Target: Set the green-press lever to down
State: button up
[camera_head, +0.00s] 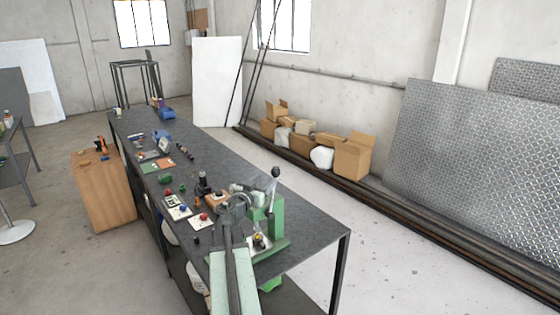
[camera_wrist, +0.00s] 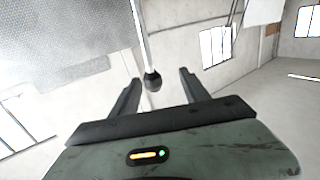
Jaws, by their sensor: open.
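The green press (camera_head: 277,218) stands near the right end of the long dark workbench. Its lever points up, with a dark round knob (camera_head: 276,172) on top. My gripper (camera_head: 254,187) is just left of the lever in the head view, partly lost among the arm and press parts. In the wrist view, my gripper (camera_wrist: 160,76) is open. The dark knob (camera_wrist: 153,82) appears between the two fingers, with its pale rod (camera_wrist: 140,35) running to the top of the picture. I cannot tell whether a finger touches the knob.
The dark workbench (camera_head: 310,217) carries several small parts and coloured trays left of the press. A wooden cabinet (camera_head: 105,185) stands to its left. Cardboard boxes (camera_head: 352,157) lie along the wall. Clear floor lies right of the bench.

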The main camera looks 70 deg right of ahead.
jog(key=shift+s+d+r, duration=0.75)
jog(key=shift+s, duration=0.25)
jog(key=d, duration=0.8)
jog(key=shift+s, duration=0.35)
jog(key=shift+a+f, duration=0.1)
jog(key=shift+a, duration=0.05)
grip_shut()
